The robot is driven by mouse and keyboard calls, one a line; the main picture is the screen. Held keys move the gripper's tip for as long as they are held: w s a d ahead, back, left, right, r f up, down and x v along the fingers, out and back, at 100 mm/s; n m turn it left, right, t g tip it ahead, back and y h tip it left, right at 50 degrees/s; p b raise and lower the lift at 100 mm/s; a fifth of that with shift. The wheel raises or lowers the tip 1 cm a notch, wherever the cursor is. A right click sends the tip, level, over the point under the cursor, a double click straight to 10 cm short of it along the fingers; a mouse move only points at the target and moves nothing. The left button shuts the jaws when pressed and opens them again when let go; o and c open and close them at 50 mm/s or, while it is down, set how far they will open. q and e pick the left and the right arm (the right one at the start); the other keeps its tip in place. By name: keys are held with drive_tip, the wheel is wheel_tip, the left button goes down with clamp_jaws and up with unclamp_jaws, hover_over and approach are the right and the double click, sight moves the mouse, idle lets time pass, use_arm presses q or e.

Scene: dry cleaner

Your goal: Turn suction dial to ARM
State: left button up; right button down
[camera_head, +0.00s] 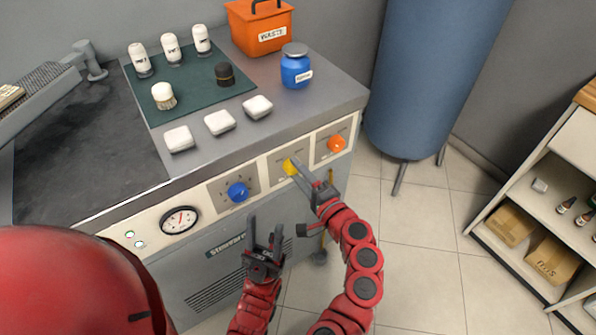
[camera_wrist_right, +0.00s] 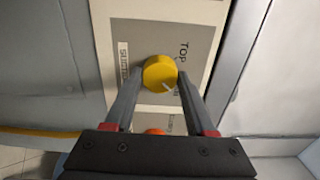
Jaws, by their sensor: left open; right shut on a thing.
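The yellow dial (camera_head: 289,167) is on a grey plate of the white control panel. In the right wrist view, the yellow dial (camera_wrist_right: 158,72) sits between my right fingers, beside a label that appears to read "SUCTION" and the word "TOP". A pale pointer mark on it points to the lower right of that view. Another word near it is partly hidden by a finger. My right gripper (camera_head: 296,168) is shut on the dial. My left gripper (camera_head: 263,233) is open and empty, in front of the panel, below the blue dial.
A blue dial (camera_head: 238,192) and an orange dial (camera_head: 337,143) flank the yellow one. A gauge (camera_head: 180,220) is farther left. A blue tank (camera_head: 425,80) stands to the right.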

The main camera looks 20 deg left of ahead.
drive_tip(key=shift+c, duration=1.1)
unclamp_jaws()
drive_tip(key=v, duration=1.7)
drive_tip(key=shift+d, duration=0.2)
drive_tip(key=shift+s, duration=0.1)
